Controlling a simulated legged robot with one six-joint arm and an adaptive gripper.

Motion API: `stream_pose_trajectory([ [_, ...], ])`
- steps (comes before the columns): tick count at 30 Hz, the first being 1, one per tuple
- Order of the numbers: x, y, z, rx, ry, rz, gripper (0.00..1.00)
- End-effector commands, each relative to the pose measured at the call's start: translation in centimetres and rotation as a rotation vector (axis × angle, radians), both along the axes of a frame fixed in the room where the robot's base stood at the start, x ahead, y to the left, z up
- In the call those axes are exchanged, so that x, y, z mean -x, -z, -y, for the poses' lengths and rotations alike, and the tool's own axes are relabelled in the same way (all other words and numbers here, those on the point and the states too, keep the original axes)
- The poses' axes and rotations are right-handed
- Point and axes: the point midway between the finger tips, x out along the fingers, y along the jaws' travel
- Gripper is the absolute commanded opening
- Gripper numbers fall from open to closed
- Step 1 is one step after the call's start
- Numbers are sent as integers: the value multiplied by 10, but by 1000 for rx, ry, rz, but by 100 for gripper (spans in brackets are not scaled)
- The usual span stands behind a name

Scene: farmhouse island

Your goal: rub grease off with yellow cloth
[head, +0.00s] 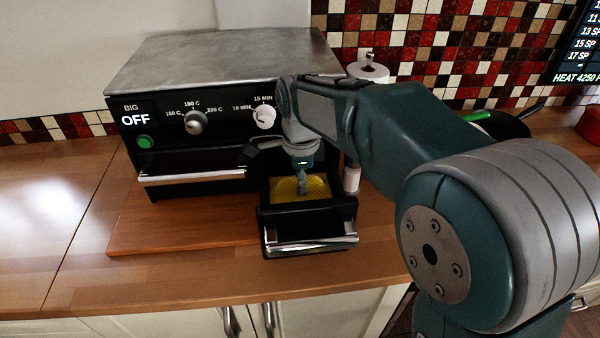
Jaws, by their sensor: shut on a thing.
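The yellow cloth (285,191) lies inside the small black drawer (307,218), which is pulled out at the right of the oven's front. My gripper (302,190) points down into the drawer and is shut on the cloth. The cloth looks spread over the drawer's floor, with its far part hidden by my gripper and the drawer walls. No grease can be made out in this view.
The oven (215,110) has a metal top, a green button (145,142) and two knobs. Its main door handle (192,177) is at left. A wooden board (170,225) lies beneath it. The counter (60,200) at left is clear. A paper roll (368,72) stands behind my arm.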

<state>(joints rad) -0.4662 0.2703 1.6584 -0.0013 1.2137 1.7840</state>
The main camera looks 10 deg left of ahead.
Motion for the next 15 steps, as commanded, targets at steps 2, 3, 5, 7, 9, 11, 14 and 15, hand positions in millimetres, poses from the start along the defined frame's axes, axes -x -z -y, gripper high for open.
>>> stream_pose_trajectory([
  [2, 0, 6, 0, 1, 0, -2, 0],
  [3, 0, 8, 0, 0, 0, -1, 0],
  [5, 0, 13, 0, 1, 0, -2, 0],
  [7, 0, 18, 0, 2, 0, -3, 0],
  [9, 0, 22, 0, 0, 0, -1, 0],
  [11, 0, 26, 0, 0, 0, -1, 0],
  [14, 0, 33, 0, 1, 0, -2, 0],
  [15, 0, 35, 0, 0, 0, -1, 0],
])
